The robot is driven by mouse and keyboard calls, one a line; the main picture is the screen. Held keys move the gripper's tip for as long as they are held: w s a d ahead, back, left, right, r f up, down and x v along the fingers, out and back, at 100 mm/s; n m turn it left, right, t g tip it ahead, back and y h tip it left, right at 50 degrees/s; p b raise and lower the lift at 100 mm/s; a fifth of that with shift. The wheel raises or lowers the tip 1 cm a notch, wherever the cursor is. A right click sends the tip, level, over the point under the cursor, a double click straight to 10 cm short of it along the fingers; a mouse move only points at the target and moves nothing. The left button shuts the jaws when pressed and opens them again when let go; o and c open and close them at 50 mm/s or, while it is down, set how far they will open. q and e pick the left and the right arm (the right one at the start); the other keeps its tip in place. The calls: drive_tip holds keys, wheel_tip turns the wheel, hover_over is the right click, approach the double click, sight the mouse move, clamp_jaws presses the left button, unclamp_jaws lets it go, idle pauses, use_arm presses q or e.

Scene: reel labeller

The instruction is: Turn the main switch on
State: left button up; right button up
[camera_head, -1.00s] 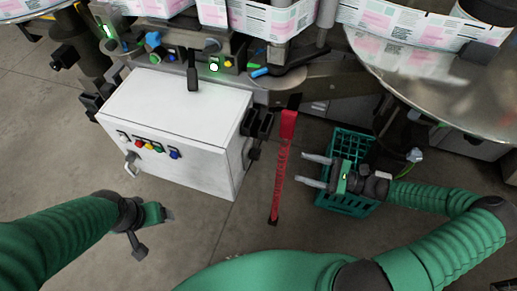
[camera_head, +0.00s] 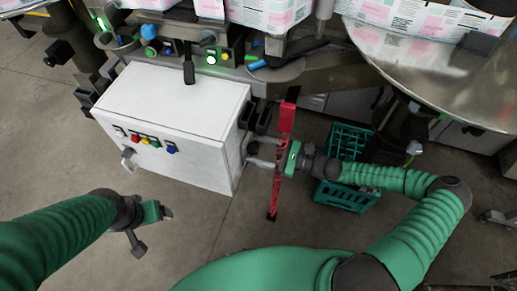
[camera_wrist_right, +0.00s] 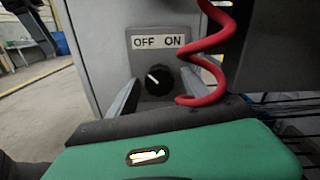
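The main switch is a black rotary knob (camera_wrist_right: 158,80) on a grey panel, under an OFF/ON label (camera_wrist_right: 158,41) in the right wrist view. Its white pointer mark tilts up and left, toward OFF. My right gripper (camera_head: 250,150) is at the right side of the white cabinet (camera_head: 172,105). Its fingers are open, one on each side of the knob in the right wrist view (camera_wrist_right: 159,88); I cannot tell whether they touch it. The red coil partly hides the right finger. My left gripper (camera_head: 152,230) is open and empty above the floor, left of centre.
A red coiled cord (camera_wrist_right: 205,45) hangs in front of the panel, close to my right gripper. A green crate (camera_head: 345,195) stands on the floor below my right forearm. Coloured buttons (camera_head: 145,140) and a handle (camera_head: 128,160) are on the cabinet front.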

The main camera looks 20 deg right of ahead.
clamp_jaws()
drive_tip(key=shift+r+m+p, duration=0.2)
drive_tip(key=shift+m+p, duration=4.45)
drive_tip(key=shift+m, duration=4.45)
